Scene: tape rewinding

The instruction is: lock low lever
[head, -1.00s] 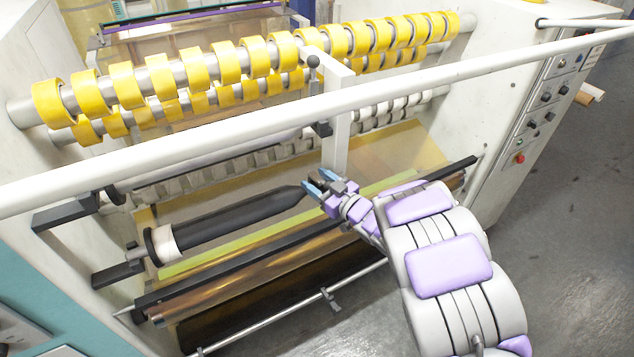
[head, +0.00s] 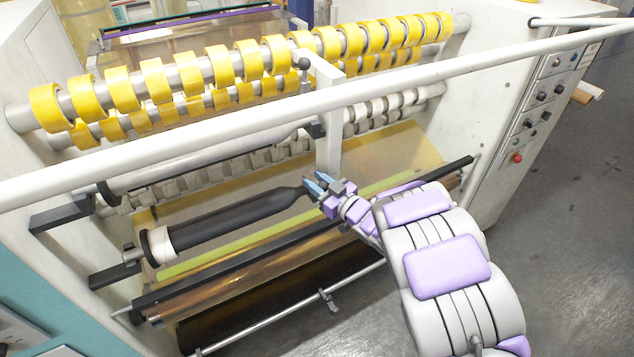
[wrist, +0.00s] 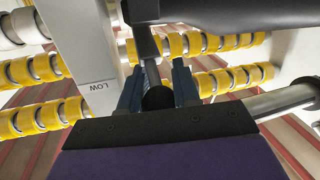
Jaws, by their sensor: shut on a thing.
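The low lever is a dark block with a thin stem and a round black knob (wrist: 158,98) in the wrist view. It sits beside a white post (wrist: 82,45) whose label reads LOW, upside down. My gripper (wrist: 158,88) has its two blue fingers on either side of the knob, shut on it. In the head view my gripper (head: 316,184) is at the lower end of the white post (head: 329,145), by the right tip of a black roller (head: 235,218). There the low lever is mostly hidden by my gripper.
A long white rail (head: 440,72) crosses in front of the post, above my arm. Yellow tape rolls (head: 122,90) line the upper shafts. Another lever with a dark ball (head: 304,63) stands at the post's top. Grey floor (head: 575,220) is open at the right.

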